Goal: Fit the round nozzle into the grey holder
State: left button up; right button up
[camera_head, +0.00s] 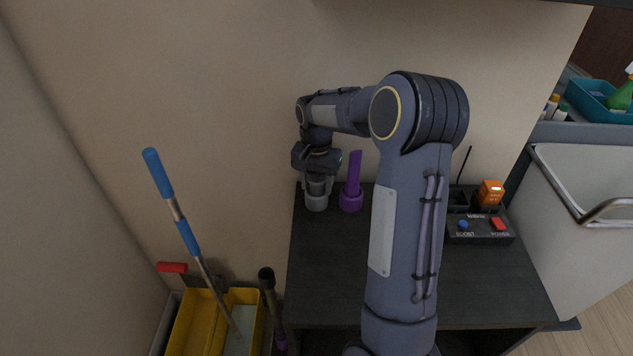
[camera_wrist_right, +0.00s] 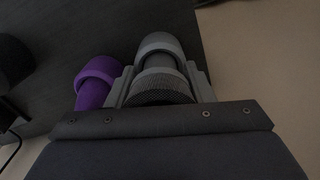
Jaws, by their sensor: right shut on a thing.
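My right gripper (camera_head: 317,187) points down at the back left of the dark counter and is shut on the round nozzle (camera_head: 317,179). In the right wrist view the nozzle (camera_wrist_right: 161,88) shows as a dark knurled cylinder between the two fingers (camera_wrist_right: 162,88). The grey holder (camera_head: 316,203) stands directly below the nozzle; its ring (camera_wrist_right: 158,43) shows just beyond the nozzle in the wrist view. The nozzle is lined up with the holder, at or in its mouth; the fingers hide how deep it sits. My left gripper is not in view.
A purple nozzle (camera_head: 354,173) stands in a purple holder (camera_head: 351,201) close to the right of the grey holder. A control box (camera_head: 480,230) with blue and red buttons is further right. A yellow bucket (camera_head: 193,318) and mop stand left of the counter (camera_head: 335,270). The counter front is clear.

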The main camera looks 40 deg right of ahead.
jog(key=o, duration=1.1)
jog(key=shift+f, duration=0.15)
notch_tip(320, 180, up, 8)
jog(key=shift+f, duration=0.25)
jog(key=shift+r, duration=0.2)
